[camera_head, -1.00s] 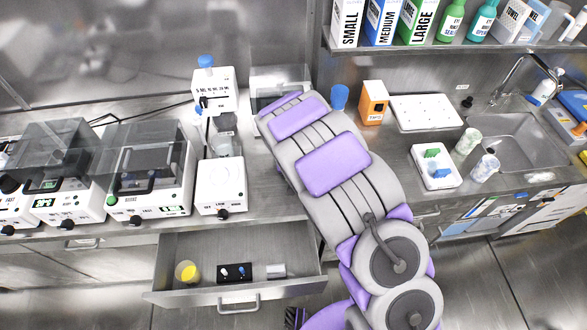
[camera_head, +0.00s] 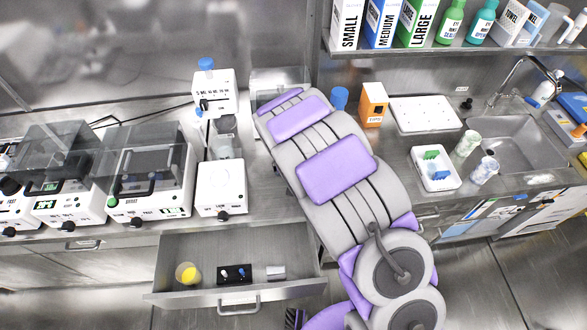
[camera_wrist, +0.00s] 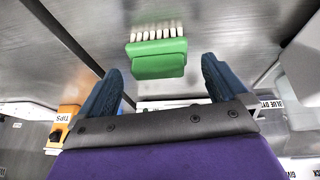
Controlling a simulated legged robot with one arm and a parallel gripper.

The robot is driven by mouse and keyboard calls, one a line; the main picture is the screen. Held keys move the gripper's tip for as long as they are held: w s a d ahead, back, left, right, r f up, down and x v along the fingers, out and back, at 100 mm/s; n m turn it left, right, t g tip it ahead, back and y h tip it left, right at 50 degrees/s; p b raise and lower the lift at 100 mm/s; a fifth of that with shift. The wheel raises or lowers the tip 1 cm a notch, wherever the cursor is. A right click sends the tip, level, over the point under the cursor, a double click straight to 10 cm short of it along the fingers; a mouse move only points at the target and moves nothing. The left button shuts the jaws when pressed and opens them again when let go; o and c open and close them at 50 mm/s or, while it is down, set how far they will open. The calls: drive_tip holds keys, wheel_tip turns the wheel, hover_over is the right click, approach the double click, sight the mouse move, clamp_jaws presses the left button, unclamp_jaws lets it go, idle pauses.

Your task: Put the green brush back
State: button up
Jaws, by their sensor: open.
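In the wrist view, the green brush (camera_wrist: 158,62) has a green block body with a row of white bristles along its upper side. It shows against a grey metal surface, in line with the gap between my fingers. My gripper (camera_wrist: 162,78) is open, with one dark blue finger on each side of the brush in the picture. Nothing is held, and clear gaps show between brush and fingers. How far the brush is in depth I cannot tell. In the head view my own arm covers the gripper, and I cannot make out this brush there.
A white tray (camera_head: 452,183) with small green and blue pieces stands by the sink (camera_head: 510,150). An orange tips box (camera_head: 374,104) and a white perforated board (camera_head: 425,114) stand behind. Instruments fill the left counter. An open drawer (camera_head: 190,299) juts out below, holding small items.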

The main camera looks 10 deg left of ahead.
drive_tip(key=p+v, duration=0.1)
drive_tip(key=v, duration=0.8)
drive_tip(key=shift+r, duration=0.3)
drive_tip(key=shift+s, duration=0.1)
